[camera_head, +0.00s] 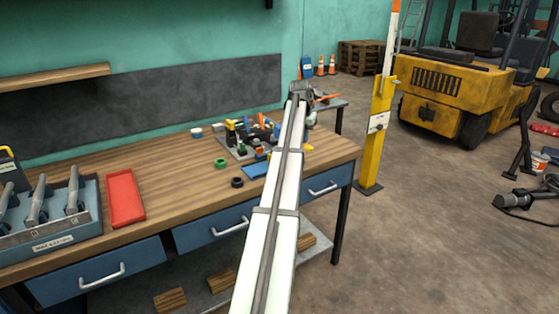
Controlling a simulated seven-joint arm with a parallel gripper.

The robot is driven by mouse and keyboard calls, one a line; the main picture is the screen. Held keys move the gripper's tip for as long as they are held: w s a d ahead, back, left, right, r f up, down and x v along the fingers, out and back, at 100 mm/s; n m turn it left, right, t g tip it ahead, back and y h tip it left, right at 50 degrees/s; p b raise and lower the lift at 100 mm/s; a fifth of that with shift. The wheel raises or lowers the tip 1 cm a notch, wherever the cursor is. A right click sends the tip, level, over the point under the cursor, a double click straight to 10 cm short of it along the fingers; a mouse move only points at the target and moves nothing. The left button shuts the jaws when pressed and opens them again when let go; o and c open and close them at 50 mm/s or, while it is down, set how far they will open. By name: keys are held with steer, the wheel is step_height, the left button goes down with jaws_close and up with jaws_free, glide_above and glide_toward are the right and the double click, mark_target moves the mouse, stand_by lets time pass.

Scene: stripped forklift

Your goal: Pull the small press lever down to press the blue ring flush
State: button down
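My arm reaches from the bottom centre over the workbench. My gripper (303,90) is at its far end, small and dark, above the bench's far right part. I cannot tell whether its fingers are open or shut. A cluster of small dark, yellow, green and blue parts (240,131) stands on a grey plate just left of the arm. The small press and its lever cannot be told apart with certainty there. Small blue pieces show in the cluster, but which one is the blue ring is unclear. My arm hides part of this area.
A green ring (221,162), a black ring (237,182) and a flat blue piece (256,171) lie on the wooden bench (180,180). A red tray (125,197) and a blue tool holder (50,230) are left. A yellow post (378,130) and forklift (450,85) stand right.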

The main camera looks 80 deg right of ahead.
step_height(320, 180, up, 10)
steer(key=shift+f, duration=0.25)
stand_by(0.8)
stand_by(0.5)
steer(key=shift+r, duration=2.5)
